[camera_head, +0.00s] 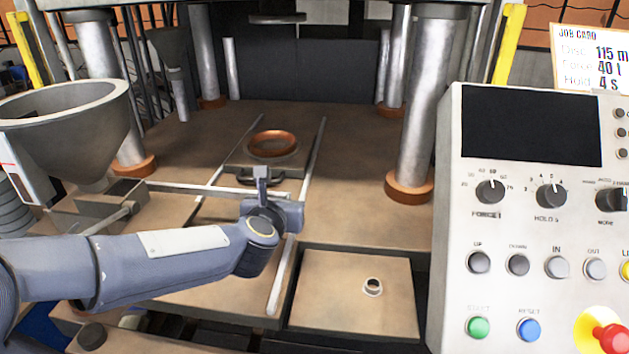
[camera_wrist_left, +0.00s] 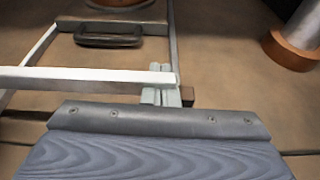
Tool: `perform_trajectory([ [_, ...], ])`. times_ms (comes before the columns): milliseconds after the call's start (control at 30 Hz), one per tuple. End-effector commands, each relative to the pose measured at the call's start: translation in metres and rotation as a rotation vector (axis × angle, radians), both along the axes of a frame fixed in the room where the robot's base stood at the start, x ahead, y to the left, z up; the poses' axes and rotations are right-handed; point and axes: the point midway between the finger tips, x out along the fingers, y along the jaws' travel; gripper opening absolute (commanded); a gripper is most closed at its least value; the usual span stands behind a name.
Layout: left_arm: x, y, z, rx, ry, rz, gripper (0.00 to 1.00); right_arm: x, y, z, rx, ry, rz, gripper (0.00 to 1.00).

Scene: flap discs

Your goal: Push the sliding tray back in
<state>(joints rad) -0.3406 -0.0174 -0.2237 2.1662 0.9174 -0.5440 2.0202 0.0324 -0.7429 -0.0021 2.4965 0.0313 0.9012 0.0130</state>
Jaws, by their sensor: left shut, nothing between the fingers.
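The sliding tray (camera_head: 236,161) is a brown plate carrying a copper-coloured ring mould (camera_head: 273,145). It lies between two pale rails on the press bed, beneath the raised upper part. Its dark handle (camera_head: 286,181) faces me and also shows in the left wrist view (camera_wrist_left: 112,42). My left gripper (camera_head: 262,176) is shut and empty, just in front of the handle. In the wrist view its fingertips (camera_wrist_left: 163,80) are to the right of the handle and nearer, with a visible gap to it. My right gripper is out of view.
A grey funnel (camera_head: 65,120) stands left, thick columns (camera_head: 425,95) flank the bed, and a control panel (camera_head: 535,220) stands right. A brown plate with a small ring (camera_head: 373,287) lies front right.

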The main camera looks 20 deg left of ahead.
Motion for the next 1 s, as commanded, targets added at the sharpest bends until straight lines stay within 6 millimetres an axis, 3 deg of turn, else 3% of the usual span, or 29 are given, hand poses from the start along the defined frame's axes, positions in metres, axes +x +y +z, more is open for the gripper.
perform_trajectory([
  [167,0.01,0.006,-0.007,-0.026,-0.001,0.023,0.0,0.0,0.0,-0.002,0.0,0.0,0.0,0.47],
  [600,0.094,0.026,-0.034,-0.02,0.0,0.018,0.0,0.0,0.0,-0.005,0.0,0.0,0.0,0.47],
  [700,0.109,0.029,-0.03,-0.02,-0.001,0.017,0.0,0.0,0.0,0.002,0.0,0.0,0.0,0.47],
  [1000,0.129,0.033,-0.032,-0.022,-0.002,0.015,0.0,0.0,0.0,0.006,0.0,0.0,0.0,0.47],
])
